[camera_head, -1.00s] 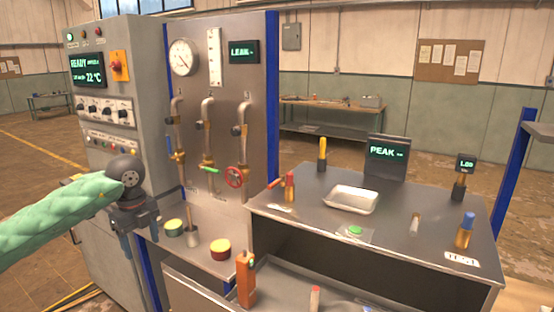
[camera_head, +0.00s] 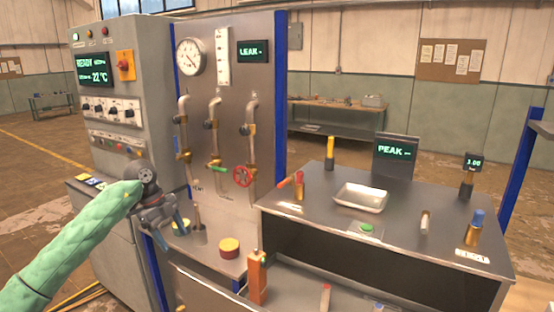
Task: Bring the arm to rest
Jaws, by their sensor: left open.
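My left arm, in a green quilted sleeve, comes in from the lower left of the head view. My left gripper (camera_head: 160,236) is open and empty. It hangs in front of the grey control cabinet (camera_head: 130,165), to the left of the low shelf with the round pots. My right gripper is not in view.
The pipe panel with a red valve wheel (camera_head: 243,177) rises behind. The steel bench (camera_head: 400,205) at right holds a metal tray (camera_head: 361,197).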

